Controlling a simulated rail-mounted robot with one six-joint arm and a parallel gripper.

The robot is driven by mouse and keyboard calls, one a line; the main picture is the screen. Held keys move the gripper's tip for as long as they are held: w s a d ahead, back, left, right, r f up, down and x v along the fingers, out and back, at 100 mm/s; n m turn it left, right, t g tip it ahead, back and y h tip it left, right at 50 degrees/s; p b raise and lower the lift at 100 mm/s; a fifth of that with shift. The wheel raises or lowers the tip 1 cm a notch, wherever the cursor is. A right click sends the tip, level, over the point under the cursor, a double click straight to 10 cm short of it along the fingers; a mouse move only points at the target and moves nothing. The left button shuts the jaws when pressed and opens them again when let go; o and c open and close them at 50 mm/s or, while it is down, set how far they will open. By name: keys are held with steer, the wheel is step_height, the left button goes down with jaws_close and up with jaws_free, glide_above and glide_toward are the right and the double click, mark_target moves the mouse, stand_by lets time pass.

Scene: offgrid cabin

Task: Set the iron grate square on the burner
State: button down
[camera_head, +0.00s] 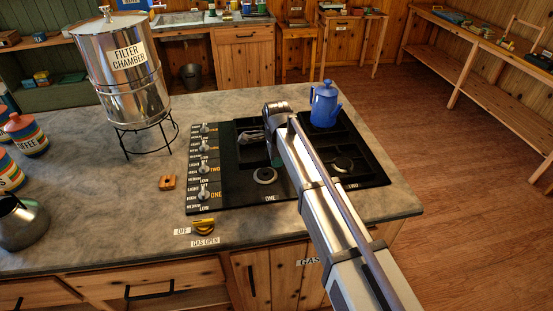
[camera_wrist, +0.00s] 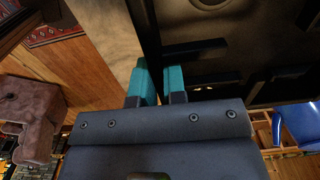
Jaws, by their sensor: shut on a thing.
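The black hob (camera_head: 228,185) is set into the counter, with a pale round burner (camera_head: 265,175) at its front left, by the label ONE. My gripper (camera_head: 275,160) is low over the left half of the hob, just behind that burner, and my arm hides much of the area. In the wrist view my gripper (camera_wrist: 160,84) has its teal fingers closed about a dark bar, which looks like a side of the iron grate (camera_wrist: 148,35). Short black bars (camera_wrist: 195,47) stick out to its right over the dark hob. Whether the grate sits square cannot be told.
A blue coffee pot (camera_head: 324,105) stands on the hob's back right; it also shows in the wrist view (camera_wrist: 297,125). A yellow gas knob (camera_head: 203,227) is in front.

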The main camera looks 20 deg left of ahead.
mark_target(277, 193)
steer(key=shift+f+b, duration=6.2)
steer(key=shift+f, duration=0.15)
steer(key=shift+f+b, duration=0.55)
steer(key=shift+b, duration=0.05)
steer(key=c, duration=0.5)
jaws_free()
steer(key=shift+c, duration=0.2)
steer(key=shift+r, duration=0.15)
step_height(277, 193, up, 7)
steer(key=p, duration=0.7)
